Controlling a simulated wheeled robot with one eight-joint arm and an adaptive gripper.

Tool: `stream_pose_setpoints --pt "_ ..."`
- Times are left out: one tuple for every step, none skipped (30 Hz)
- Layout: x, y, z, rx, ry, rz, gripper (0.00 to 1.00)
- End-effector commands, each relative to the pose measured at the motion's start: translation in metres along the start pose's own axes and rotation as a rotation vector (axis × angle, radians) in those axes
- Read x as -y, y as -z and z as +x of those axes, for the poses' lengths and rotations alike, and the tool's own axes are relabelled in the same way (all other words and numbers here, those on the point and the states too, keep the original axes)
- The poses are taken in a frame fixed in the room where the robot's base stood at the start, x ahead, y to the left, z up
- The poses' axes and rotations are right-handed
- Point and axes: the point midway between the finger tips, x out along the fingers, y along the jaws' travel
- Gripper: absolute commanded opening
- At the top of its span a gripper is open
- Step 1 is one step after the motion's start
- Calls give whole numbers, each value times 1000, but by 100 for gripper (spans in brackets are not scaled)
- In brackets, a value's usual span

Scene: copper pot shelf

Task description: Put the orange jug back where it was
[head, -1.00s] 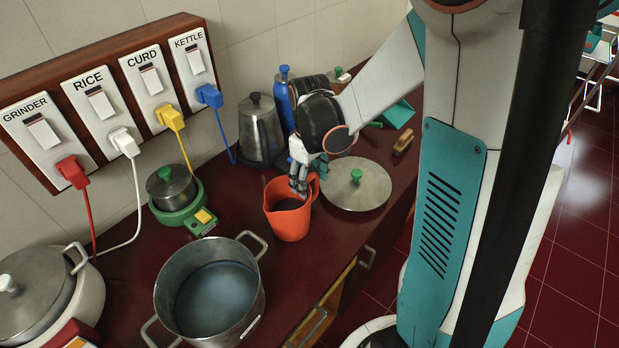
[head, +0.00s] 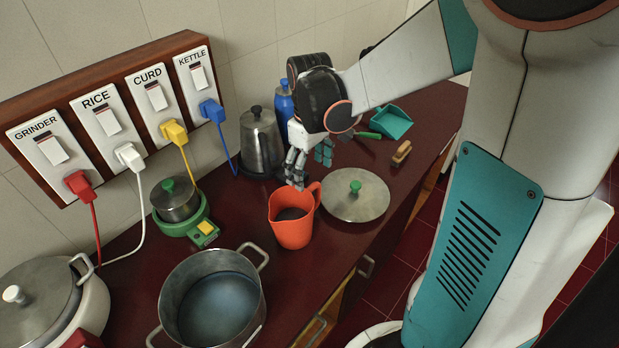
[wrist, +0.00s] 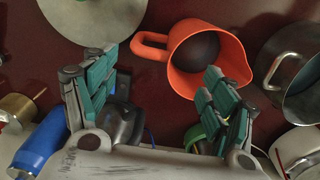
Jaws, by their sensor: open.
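The orange jug (head: 292,228) stands upright on the dark red counter, between the large steel pot and a flat steel lid. Its handle points toward the lid. Something dark shows inside it. My gripper (head: 308,170) is open and empty, above and behind the jug in the head view, apart from it. In the wrist view the two teal fingers (wrist: 158,98) are spread wide, and the jug (wrist: 205,62) lies beyond them with its handle to the left.
The large steel pot (head: 215,298) stands at the front and the steel lid (head: 355,194) lies right of the jug. A kettle (head: 259,140) and blue bottle (head: 284,105) stand near the wall. A brush (head: 401,153) and teal dustpan (head: 391,122) lie farther right.

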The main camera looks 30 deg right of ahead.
Motion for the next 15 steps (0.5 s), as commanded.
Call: stream_pose_setpoints --pt "0 0 -12 0 0 0 77" --pt "0 0 -16 0 0 0 77" --pt "0 0 -22 0 0 0 77" --pt "0 0 -26 0 0 0 77" --pt "0 0 -29 0 0 0 77" --pt "0 0 -32 0 0 0 77" --pt "0 0 -34 0 0 0 77" --pt "0 0 -36 0 0 0 77" --pt "0 0 -38 -1 -1 1 77" --pt "1 -1 -40 -3 -2 2 77" --pt "2 -1 -42 -6 -4 4 77" --pt "4 -3 -44 -12 -7 9 77" --pt "6 -4 -47 -19 -11 14 77" --pt "8 -5 -50 -28 -16 19 77" --pt "11 -8 -54 -43 -24 30 77"
